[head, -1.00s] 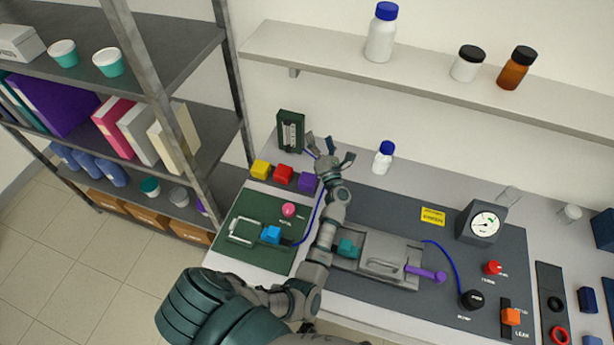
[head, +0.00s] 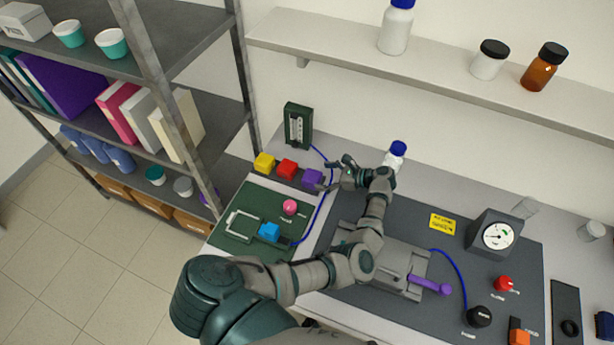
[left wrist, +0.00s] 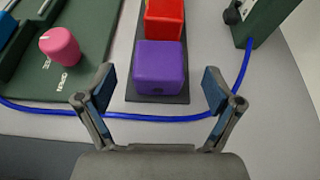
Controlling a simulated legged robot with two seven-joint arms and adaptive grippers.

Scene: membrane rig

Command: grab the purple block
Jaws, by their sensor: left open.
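The purple block (head: 313,178) sits at the right end of a row on a dark strip, beside a red block (head: 287,169) and a yellow block (head: 264,162). In the left wrist view the purple block (left wrist: 159,68) is just ahead, centred between the open fingers, with the red block (left wrist: 164,20) behind it. My left gripper (head: 334,176) is open and empty, to the right of the purple block. It also shows in the left wrist view (left wrist: 160,90), its fingers apart and short of the block's sides. My right gripper is not in view.
A blue tube (left wrist: 170,117) runs between my gripper and the block strip. A dark green gauge (head: 298,126) stands behind the blocks. A green panel with a pink knob (head: 290,207) lies in front. A white bottle with a blue cap (head: 395,158) stands behind my wrist.

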